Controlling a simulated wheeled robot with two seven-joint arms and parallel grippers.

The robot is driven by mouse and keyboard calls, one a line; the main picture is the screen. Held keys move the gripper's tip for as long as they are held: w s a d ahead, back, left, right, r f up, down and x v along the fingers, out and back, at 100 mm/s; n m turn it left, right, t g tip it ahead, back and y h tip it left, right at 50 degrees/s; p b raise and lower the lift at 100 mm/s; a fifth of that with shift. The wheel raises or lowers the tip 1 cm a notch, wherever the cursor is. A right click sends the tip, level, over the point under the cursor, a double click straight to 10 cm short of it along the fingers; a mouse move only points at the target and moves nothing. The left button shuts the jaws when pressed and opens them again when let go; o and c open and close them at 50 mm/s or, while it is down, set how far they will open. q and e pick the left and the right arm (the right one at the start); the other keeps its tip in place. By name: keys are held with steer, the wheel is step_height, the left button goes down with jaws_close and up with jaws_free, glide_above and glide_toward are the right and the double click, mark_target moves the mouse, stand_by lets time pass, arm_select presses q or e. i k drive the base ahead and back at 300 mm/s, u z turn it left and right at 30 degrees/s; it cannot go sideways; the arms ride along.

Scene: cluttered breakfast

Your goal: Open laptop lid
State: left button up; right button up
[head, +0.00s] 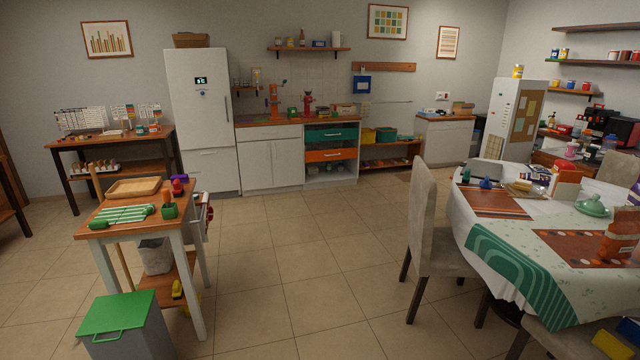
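A flat grey thing (486,168) lies near the far left edge of the dining table (487,231) at the right. It may be the closed laptop, but it is too small to tell for sure. Small items stand close in front of it, among them a blue one (486,183). Neither of my grippers is in the head view.
A chair (425,215) stands at the table's left side. Jars, dishes and placemats clutter the tabletop. A wooden cart (110,224) and a green-lidded bin (113,313) stand at the left. The tiled floor (290,260) between cart and chair is clear.

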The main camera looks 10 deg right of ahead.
mark_target(479, 168)
steer(key=z, duration=0.05)
steer(key=i, duration=2.3)
steer(key=z, duration=1.1)
steer(key=i, duration=1.4)
steer(key=u, duration=0.9)
steer(key=i, duration=2.55)
steer(key=z, duration=3.65)
